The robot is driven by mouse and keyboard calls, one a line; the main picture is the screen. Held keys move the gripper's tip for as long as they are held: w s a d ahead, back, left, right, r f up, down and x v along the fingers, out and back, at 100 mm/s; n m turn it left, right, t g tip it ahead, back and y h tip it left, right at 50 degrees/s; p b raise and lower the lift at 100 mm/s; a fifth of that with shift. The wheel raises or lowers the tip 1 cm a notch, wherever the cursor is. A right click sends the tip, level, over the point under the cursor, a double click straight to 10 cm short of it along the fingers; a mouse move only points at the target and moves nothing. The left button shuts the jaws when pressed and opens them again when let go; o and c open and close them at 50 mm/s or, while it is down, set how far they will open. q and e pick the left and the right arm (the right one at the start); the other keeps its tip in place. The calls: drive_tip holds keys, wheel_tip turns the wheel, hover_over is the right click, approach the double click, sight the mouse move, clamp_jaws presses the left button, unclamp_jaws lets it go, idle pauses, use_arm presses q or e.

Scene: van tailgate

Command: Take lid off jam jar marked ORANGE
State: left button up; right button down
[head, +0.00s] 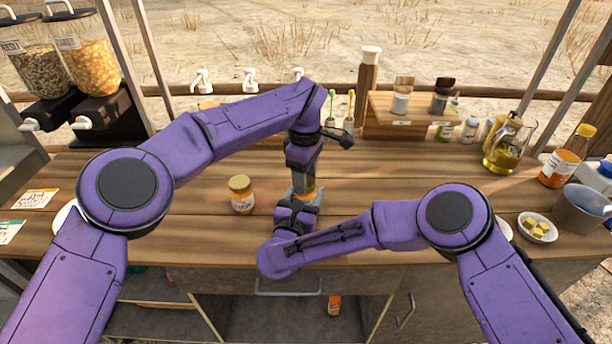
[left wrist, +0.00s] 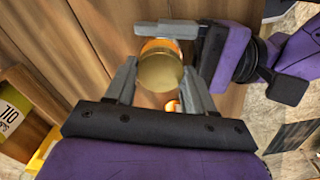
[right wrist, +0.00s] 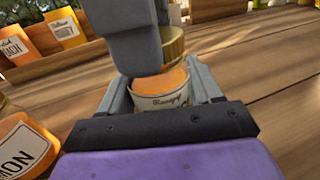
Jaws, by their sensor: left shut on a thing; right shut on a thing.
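The jam jar (right wrist: 160,92) has a cream label, partly readable as "Orange", and orange contents. My right gripper (right wrist: 160,100) is shut around its body, over the counter. The gold lid (left wrist: 160,72) is between the fingers of my left gripper (left wrist: 158,78), which is shut on it from above. In the right wrist view the lid (right wrist: 173,45) shows above the jar, partly hidden by a left finger. I cannot tell whether lid and jar still touch. In the head view the jar (head: 309,194) is a small orange patch between my grippers.
Another gold-lidded orange jar (head: 241,195) stands left on the wooden counter; its label (right wrist: 22,152) ends in "MON". Dispensers (head: 90,65) stand back left. An oil jug (head: 508,147), a bottle (head: 567,158) and a butter dish (head: 537,228) stand right.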

use_arm(q)
drive_tip(key=n, duration=0.9)
drive_tip(key=shift+n, duration=0.4)
use_arm(e)
drive_tip(key=shift+a, duration=0.1)
use_arm(q)
drive_tip(key=n, duration=0.6)
drive_tip(key=shift+r, duration=0.1)
drive_tip(key=n, duration=0.6)
drive_tip(key=shift+w, duration=0.1)
drive_tip(key=n, duration=0.6)
drive_tip(key=shift+n, duration=0.4)
drive_tip(key=n, duration=0.6)
use_arm(e)
drive_tip(key=shift+s, duration=0.1)
use_arm(q)
drive_tip(key=n, duration=0.3)
drive_tip(key=shift+a, duration=0.1)
drive_tip(key=n, duration=0.7)
drive_tip(key=shift+n, duration=0.4)
drive_tip(key=shift+r, duration=0.1)
